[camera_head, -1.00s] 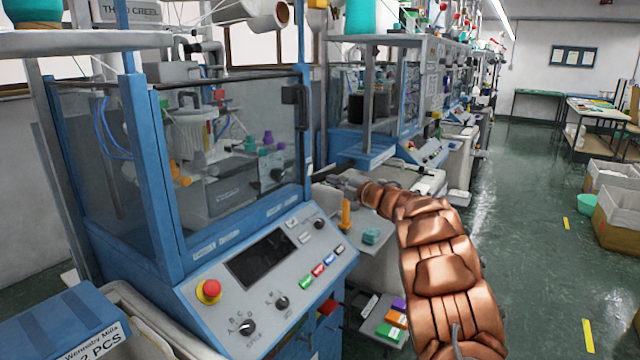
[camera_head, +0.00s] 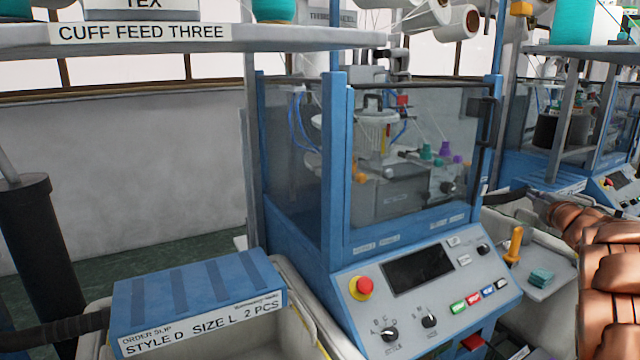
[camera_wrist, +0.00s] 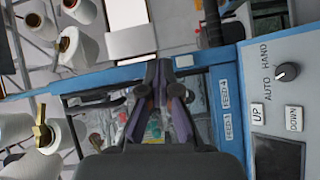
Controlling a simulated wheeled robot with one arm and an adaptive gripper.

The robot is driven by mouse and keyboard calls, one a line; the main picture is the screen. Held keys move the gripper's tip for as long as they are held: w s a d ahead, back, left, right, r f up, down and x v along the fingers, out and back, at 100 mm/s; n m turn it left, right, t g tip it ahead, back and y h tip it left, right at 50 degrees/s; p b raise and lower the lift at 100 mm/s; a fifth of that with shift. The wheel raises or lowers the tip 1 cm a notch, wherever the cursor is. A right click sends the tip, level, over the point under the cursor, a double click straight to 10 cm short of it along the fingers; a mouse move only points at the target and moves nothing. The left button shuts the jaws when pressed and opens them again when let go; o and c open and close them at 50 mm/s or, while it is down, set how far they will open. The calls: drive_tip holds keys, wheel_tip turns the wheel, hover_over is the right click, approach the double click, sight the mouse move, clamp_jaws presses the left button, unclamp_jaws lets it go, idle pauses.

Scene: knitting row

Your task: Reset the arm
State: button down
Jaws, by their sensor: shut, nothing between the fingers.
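My arm's copper links (camera_head: 606,255) fill the right edge of the head view, reaching left toward the side of the nearest knitting machine. My gripper (camera_head: 497,198) shows small and dark at the end, just right of that machine's frame. In the wrist view my gripper (camera_wrist: 160,68) has its fingertips together, with nothing held. Behind the fingers are a blue machine edge, labels FEED-1 and FEED-4 (camera_wrist: 225,108), and a panel with an AUTO/HAND knob (camera_wrist: 287,72) to the right.
The nearest machine has a clear guard (camera_head: 415,150) and a control panel (camera_head: 420,285) with a red button (camera_head: 361,287). A blue order-slip box (camera_head: 200,300) stands at front left. A shelf (camera_head: 200,38) spans above. Yarn cones (camera_wrist: 75,48) show in the wrist view.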

drive_tip(key=s+a+f+m+g, duration=0.5)
drive_tip(key=s+a, duration=0.7)
drive_tip(key=s, duration=0.6)
drive_tip(key=s+a+f+m+g+y, duration=0.1)
drive_tip(key=s+a+f+m+g, duration=0.3)
drive_tip(key=s+a, duration=0.9)
drive_tip(key=s+a+f+m+g+y, duration=0.1)
drive_tip(key=s+a+f+m+g, duration=0.4)
drive_tip(key=s, duration=1.8)
drive_tip(key=a+f+g, duration=0.5)
drive_tip(key=a, duration=0.3)
drive_tip(key=shift+s+f+m, duration=0.3)
drive_tip(key=shift+f, duration=0.1)
